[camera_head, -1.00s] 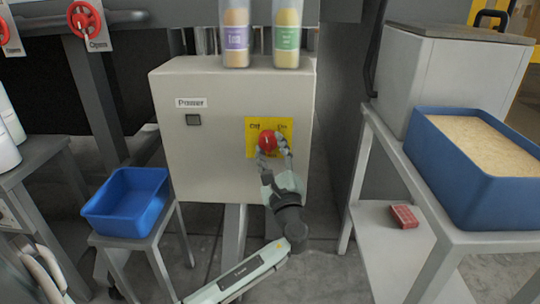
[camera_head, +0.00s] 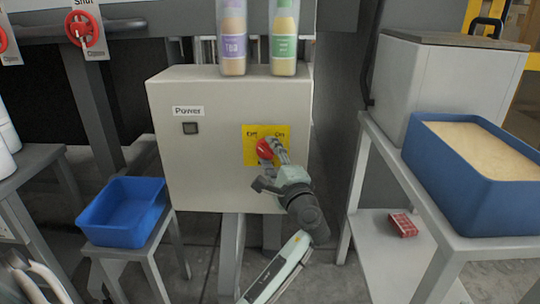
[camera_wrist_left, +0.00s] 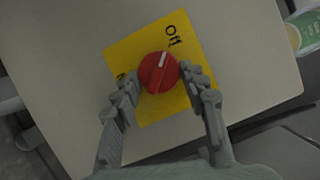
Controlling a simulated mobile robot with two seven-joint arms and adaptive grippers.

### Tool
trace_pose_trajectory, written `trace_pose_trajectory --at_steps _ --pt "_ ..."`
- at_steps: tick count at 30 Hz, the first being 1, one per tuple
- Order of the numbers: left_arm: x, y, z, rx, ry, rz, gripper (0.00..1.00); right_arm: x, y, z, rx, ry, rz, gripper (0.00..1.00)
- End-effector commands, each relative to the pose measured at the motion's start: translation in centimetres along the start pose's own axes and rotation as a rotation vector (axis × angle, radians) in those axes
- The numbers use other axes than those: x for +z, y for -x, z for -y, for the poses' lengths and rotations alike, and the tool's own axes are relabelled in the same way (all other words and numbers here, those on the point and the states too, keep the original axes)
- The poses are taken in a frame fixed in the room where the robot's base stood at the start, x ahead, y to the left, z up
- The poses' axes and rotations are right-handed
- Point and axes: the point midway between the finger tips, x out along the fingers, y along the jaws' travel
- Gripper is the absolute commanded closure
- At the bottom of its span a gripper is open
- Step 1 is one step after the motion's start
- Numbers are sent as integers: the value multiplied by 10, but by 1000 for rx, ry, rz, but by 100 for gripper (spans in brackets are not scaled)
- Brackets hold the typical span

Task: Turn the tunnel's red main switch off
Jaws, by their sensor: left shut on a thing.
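The red main switch (camera_head: 264,149) is a round knob on a yellow plate (camera_head: 249,144) on the front of the pale power box (camera_head: 200,150). The plate carries "Off" at its upper left and "On" at its upper right. My left gripper (camera_head: 271,151) is shut on the knob from the right and below. In the left wrist view, the two fingers (camera_wrist_left: 162,88) sit on either side of the red knob (camera_wrist_left: 155,75). Its white mark points towards the word "Off"; another label at the left is mostly hidden by a finger. My right gripper is out of view.
Two bottles, purple-labelled (camera_head: 232,40) and green-labelled (camera_head: 284,40), stand above the box. A blue bin (camera_head: 120,232) is on a stand at left. A filled blue crate (camera_head: 470,185) and a red block (camera_head: 403,225) are at right. Red handwheels (camera_head: 84,28) hang upper left.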

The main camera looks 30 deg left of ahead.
Motion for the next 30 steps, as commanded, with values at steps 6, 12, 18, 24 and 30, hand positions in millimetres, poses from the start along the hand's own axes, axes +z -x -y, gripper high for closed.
trace_pose_trajectory --at_steps 6,12,18,24,30 --pt "1 0 0 5 11 3 86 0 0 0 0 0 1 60" --pt "1 0 0 5 10 3 86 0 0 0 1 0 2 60" --pt "1 0 0 5 9 2 38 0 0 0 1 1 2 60" --pt "0 0 0 4 9 1 37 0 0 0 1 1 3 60" --pt "0 6 -1 5 8 -1 37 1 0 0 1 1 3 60"
